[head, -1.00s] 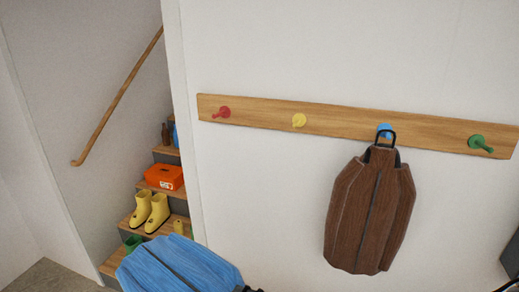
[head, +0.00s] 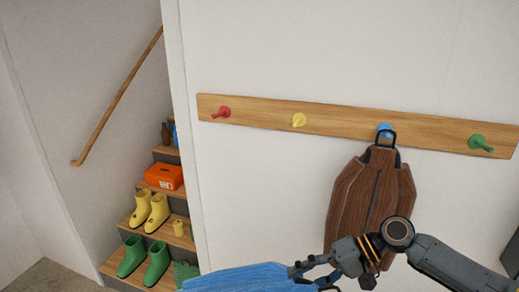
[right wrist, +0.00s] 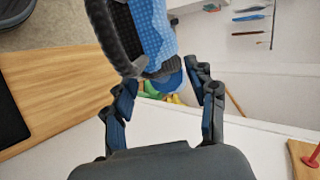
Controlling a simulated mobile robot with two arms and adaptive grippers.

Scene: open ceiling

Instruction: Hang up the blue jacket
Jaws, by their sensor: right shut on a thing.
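The blue jacket (head: 238,279) shows at the bottom edge of the head view, mostly cut off. My right gripper (head: 303,277) is shut on it at its right end. In the right wrist view, blue cloth (right wrist: 156,30) and a dark loop (right wrist: 112,30) show beyond the fingers (right wrist: 165,82). The wooden rack (head: 260,115) on the wall has a red peg (head: 222,112), a yellow peg (head: 299,120), a blue peg (head: 384,130) and a green peg (head: 480,143). A brown jacket (head: 362,195) hangs from the blue peg. My left gripper is out of view.
My right arm passes in front of the brown jacket's lower part. Stairs at left hold an orange box (head: 164,177), yellow boots (head: 151,209) and green boots (head: 145,259). The wall below the red and yellow pegs is clear.

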